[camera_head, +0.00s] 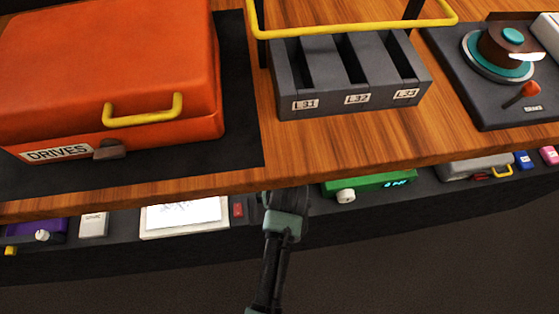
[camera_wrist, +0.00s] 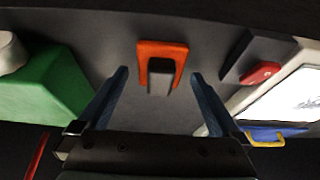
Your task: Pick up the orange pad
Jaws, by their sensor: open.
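The orange pad (camera_wrist: 162,49) shows in the wrist view on a dark grey surface, near the top middle. It has a squared arch shape, with a grey block (camera_wrist: 160,82) at its lower middle. My gripper (camera_wrist: 160,75) is open, its two blue-grey fingers apart to the left and right below the pad, with nothing held between them. In the head view my gripper (camera_head: 285,197) is at the front edge of the wooden table, over the lower shelf. I cannot make out the pad there; my arm may hide it.
In the wrist view a green box (camera_wrist: 48,85) is left and a dark block with a red button (camera_wrist: 261,73) is right. In the head view the wooden table (camera_head: 330,150) overhangs the lower shelf and carries an orange case (camera_head: 110,60) and a slotted grey rack (camera_head: 345,105).

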